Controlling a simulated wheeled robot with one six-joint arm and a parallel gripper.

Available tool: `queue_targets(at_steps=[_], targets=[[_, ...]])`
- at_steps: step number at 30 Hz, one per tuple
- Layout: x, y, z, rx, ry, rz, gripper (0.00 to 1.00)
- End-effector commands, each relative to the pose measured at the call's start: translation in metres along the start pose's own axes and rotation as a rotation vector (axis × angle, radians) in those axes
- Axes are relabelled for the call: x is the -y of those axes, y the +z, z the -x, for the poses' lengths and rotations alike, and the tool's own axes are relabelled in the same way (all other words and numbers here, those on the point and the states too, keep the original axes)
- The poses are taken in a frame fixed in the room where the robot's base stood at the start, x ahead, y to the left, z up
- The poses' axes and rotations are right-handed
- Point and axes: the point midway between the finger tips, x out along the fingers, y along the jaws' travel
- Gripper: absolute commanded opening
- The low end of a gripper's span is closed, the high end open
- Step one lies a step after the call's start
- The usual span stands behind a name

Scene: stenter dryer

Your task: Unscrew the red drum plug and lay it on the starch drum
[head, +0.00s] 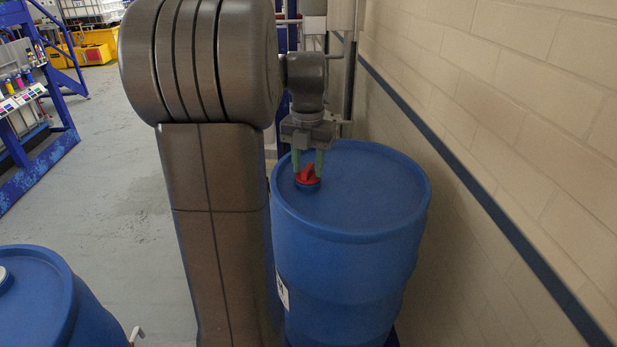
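The blue starch drum (380,190) stands upright beside the wall, with my arm in front of its left side. The red drum plug (308,175) sits at the left part of the drum's lid, on a blue bung ring. My gripper (308,170) points down over the plug, with one greenish finger on each side of it. The fingertips are at the height of the plug's raised grip. The view is too small to tell whether the fingers touch the plug or stand a little apart from it.
A cream block wall (520,110) with a blue stripe runs close along the drum's right side. Another blue drum (35,300) stands at the lower left. A blue machine frame (45,160) is at the far left. Most of the drum lid is bare, and grey floor lies open at left.

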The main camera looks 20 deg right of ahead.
Motion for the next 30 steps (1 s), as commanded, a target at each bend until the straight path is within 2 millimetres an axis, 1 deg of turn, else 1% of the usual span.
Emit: queue_targets(at_steps=[3,4,5,14,27,30], targets=[[0.000,0.000,0.000,0.000,0.000,0.000,0.38],[0.000,0.000,0.000,0.000,0.000,-0.001,0.32],[0.000,0.000,0.000,0.000,0.000,-0.001,0.31],[0.000,0.000,0.002,0.000,0.000,-0.001,0.31],[0.000,0.000,0.034,0.001,0.001,-0.001,0.31],[0.000,0.000,0.039,0.000,0.000,-0.001,0.31]])
